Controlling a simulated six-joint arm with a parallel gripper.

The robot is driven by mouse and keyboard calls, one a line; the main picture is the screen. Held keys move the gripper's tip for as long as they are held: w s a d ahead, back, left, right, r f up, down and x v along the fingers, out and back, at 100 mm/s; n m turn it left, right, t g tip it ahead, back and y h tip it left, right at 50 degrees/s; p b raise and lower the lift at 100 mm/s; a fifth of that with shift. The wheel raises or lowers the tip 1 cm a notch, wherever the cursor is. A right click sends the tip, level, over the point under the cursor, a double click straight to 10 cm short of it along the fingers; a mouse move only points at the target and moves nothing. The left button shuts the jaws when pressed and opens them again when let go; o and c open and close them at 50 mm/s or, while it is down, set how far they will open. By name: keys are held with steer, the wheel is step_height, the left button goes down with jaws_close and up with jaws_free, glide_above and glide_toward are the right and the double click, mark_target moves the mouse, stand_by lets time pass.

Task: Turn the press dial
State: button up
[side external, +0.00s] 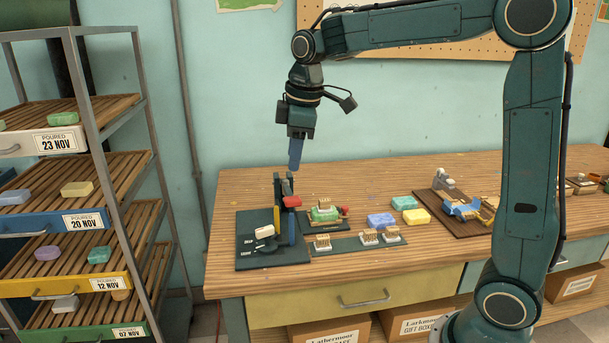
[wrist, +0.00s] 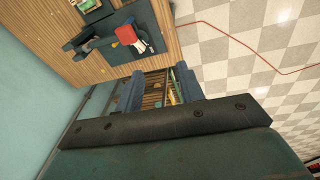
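A dark press (side external: 284,215) with a red part (side external: 291,201) stands on a dark base plate (side external: 285,256) at the table's left end. A pale knob-like piece, which looks like the dial (side external: 263,231), sits on its near side above small pale markings. My gripper (side external: 296,168) hangs above the press, pointing down, apart from it. In the wrist view, my gripper's two blue fingers (wrist: 158,88) stand apart with nothing held between them. The red part (wrist: 126,34) and a pale piece beside it show at the upper left there; the dial's setting is too small to read.
Right of the press are soap stamps on a strip (side external: 345,244), a green soap in a holder (side external: 325,214), blue and yellow soaps (side external: 381,220) and a brown board (side external: 455,212). A soap rack (side external: 95,120) stands at the left. The table's front right is clear.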

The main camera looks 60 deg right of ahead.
steer(key=w+d+f+n+g, duration=0.1)
steer(key=w+d+f+n, duration=0.1)
steer(key=w+f, duration=0.35)
steer(key=n+g, duration=0.1)
steer(key=n, duration=0.2)
glide_above(264, 228)
step_height(264, 228, down, 7)
steer(key=shift+d+r, duration=0.1)
steer(key=shift+r, duration=0.05)
step_height(264, 228, down, 14)
steer(key=shift+r, duration=0.15)
jaws_close()
